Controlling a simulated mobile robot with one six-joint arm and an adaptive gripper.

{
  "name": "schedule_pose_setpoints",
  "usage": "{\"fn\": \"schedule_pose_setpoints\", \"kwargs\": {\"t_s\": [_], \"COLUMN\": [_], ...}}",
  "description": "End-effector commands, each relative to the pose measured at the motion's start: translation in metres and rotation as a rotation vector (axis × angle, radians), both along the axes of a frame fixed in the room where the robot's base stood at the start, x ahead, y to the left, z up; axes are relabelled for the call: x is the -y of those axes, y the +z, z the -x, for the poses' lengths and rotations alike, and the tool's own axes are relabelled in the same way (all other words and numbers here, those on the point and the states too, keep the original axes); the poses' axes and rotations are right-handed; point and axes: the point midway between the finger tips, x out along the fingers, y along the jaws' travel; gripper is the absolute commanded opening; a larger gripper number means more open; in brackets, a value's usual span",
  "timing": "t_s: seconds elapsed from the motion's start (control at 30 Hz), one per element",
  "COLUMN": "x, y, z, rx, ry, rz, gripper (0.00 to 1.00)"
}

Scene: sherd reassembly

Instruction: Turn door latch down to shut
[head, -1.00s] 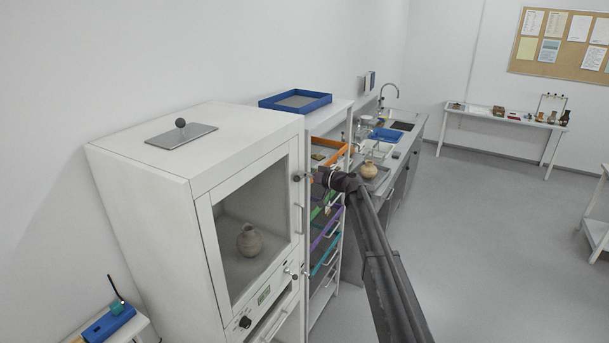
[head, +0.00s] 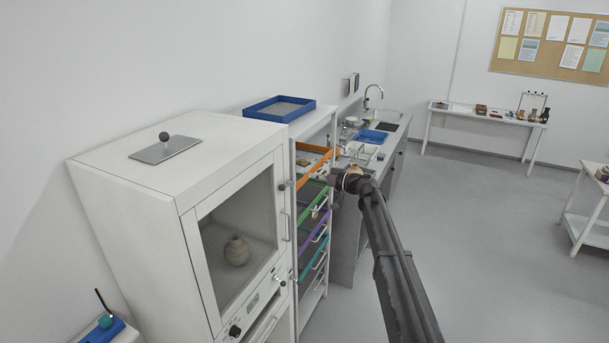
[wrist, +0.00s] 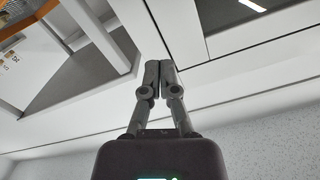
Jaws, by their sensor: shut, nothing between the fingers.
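The white cabinet (head: 130,215) stands at the left in the head view, with a glass-fronted door (head: 235,230). The door looks flush with its frame, though I cannot be sure. Small dark latch fittings show at the door's right edge: an upper one (head: 284,185) and a lower one (head: 278,280). How far either is turned is too small to tell. My gripper (wrist: 158,68) is shut and empty in the wrist view, with a white panel and dark glass behind it. In the head view my arm's end is right of the door, apart from the fittings; its fingertips are unclear.
A round pot (head: 237,251) sits behind the glass. A rack of coloured drawers (head: 312,215) stands right of the cabinet, close to my arm. A blue tray (head: 280,108) lies on top of the rack. The grey floor (head: 480,240) to the right is clear.

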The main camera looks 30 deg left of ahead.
Motion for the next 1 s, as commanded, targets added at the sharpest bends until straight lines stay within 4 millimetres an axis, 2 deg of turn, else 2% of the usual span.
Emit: {"fn": "schedule_pose_setpoints", "kwargs": {"t_s": [0.1,0.23,0.87,1.0], "x": [0.014,0.022,0.025,0.037], "y": [0.001,0.001,0.001,-0.009], "z": [0.000,0.000,-0.001,0.005], "rx": [0.000,0.000,0.000,-0.011], "ry": [-0.001,-0.001,-0.002,-0.004], "rz": [0.000,-0.001,0.000,0.026], "gripper": [0.00,0.00,0.00,0.00]}}
